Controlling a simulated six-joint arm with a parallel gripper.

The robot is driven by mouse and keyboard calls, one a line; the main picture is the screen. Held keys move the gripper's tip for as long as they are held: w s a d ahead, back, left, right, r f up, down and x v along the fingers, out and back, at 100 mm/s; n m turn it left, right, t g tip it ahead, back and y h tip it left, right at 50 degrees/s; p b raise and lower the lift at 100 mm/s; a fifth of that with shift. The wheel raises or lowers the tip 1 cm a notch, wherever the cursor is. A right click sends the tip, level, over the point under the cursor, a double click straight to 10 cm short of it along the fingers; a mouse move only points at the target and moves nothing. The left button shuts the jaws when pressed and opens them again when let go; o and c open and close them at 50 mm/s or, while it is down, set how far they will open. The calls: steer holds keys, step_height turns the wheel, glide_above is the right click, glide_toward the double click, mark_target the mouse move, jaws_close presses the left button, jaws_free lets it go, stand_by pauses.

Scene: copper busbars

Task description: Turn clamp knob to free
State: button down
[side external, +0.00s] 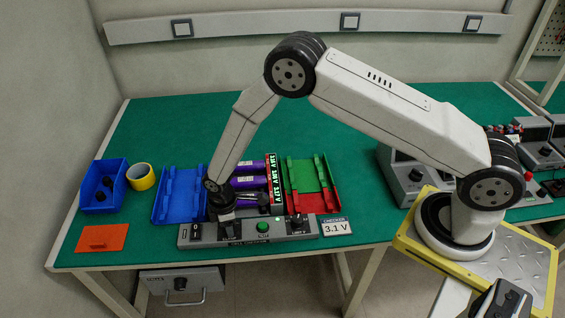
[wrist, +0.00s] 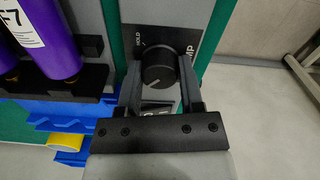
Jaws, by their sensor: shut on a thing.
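The clamp knob (wrist: 158,66) is round, black and ribbed. It sits on a dark label plate (wrist: 191,35) that reads HOLD on the left and ends in "MP" on the right, the rest covered. My gripper (wrist: 160,80) has one finger on each side of the knob and is shut on it. In the side external view, my gripper (side external: 225,214) reaches down to the left part of the grey control panel (side external: 250,240) and hides the knob there. I cannot clearly tell which way the knob points.
Purple cells (wrist: 60,38) in black holders lie close beside my gripper. A blue tray (side external: 172,205) and a green-red tray (side external: 310,175) flank the cells. The panel also has a green button (side external: 263,227). A blue bin (side external: 103,190) and yellow tape roll (side external: 141,177) stand at the left.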

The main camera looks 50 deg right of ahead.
steer(key=shift+c, duration=1.2)
jaws_free()
steer(key=shift+r, duration=0.15)
steer(key=shift+r, duration=3.8)
steer(key=shift+d, duration=0.1)
steer(key=shift+d+r, duration=0.15)
steer(key=shift+r, duration=0.15)
steer(key=s+d+r+m+t, duration=0.2)
steer(key=s+d+r+m, duration=0.9)
steer(key=s+d+r, duration=0.3)
steer(key=s+r, duration=0.1)
steer(key=s, duration=0.2)
steer(key=shift+r+t, duration=0.2)
steer(key=shift+t, duration=0.1)
